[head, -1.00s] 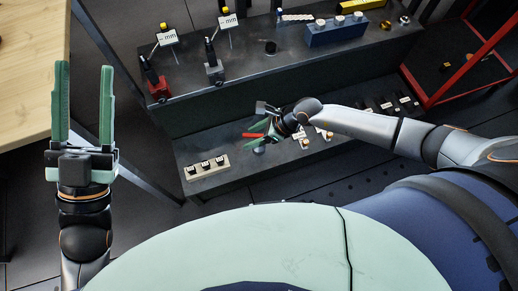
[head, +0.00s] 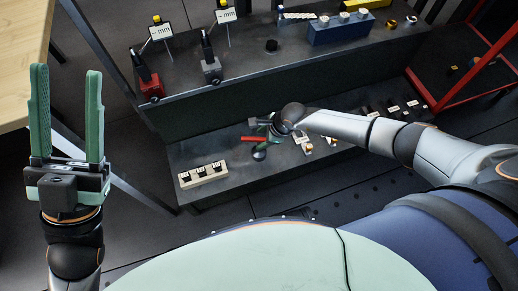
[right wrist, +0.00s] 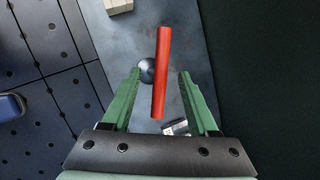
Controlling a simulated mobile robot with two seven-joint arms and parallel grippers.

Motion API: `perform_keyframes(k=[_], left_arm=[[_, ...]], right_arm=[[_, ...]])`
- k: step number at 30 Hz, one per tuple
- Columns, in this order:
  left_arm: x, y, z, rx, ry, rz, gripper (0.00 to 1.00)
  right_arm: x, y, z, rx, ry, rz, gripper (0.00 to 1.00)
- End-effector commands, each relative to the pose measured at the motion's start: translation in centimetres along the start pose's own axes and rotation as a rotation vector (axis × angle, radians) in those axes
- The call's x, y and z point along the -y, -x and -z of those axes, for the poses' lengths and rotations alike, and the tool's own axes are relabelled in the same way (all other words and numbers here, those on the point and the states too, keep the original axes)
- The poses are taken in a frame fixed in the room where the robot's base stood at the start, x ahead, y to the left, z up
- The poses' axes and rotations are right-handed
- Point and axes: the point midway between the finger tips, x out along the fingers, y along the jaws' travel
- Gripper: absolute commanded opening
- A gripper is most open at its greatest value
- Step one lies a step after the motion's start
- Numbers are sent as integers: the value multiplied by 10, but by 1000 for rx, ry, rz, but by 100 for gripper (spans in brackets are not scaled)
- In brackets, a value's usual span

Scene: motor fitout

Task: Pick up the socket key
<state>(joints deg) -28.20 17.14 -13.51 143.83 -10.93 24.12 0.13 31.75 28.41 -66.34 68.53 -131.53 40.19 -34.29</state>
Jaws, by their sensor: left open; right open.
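The red bar (right wrist: 161,72), which looks like the handle of the socket key, lies lengthwise between the fingers of my right gripper (right wrist: 160,76) in the right wrist view. The fingers are open on either side and appear apart from it. A dark round piece (right wrist: 146,70) shows partly behind the bar; I cannot tell if it belongs to the key. In the head view the red bar (head: 252,138) shows small at the lower shelf, beside the right gripper, which partly hides it. My left gripper (head: 66,74) is open and empty at the far left.
A pale block with several dark pieces (head: 203,174) sits on the lower shelf (head: 235,182), left of the right gripper. The upper bench (head: 190,80) holds a red fixture (head: 149,85), a grey fixture (head: 212,70) and a blue block (head: 338,32). A wooden tabletop (head: 22,60) is at upper left.

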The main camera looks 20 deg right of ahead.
Motion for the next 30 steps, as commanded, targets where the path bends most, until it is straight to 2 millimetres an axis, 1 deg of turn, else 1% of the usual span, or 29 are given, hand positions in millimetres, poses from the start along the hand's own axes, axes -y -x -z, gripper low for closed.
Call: perform_keyframes(k=[1, 5, 8, 14, 17, 30], left_arm=[[-4, 8, -8, 1, 8, -1, 52], [-7, 13, -14, 8, 27, 2, 52], [-7, 13, -15, 12, 33, 2, 52], [-8, 13, -14, 12, 32, -9, 52], [-9, 13, -14, 11, 31, -12, 52], [-9, 13, -14, 8, 30, -10, 52]], right_arm=[[-2, -14, 0, 1, 1, 0, 60], [-1, -26, 0, 2, -1, 2, 60], [0, -29, -1, 2, -1, 1, 60], [0, -28, -1, 1, 0, 1, 60], [0, -28, -1, 1, 0, 1, 50], [0, -28, 0, 1, -1, 1, 0]])
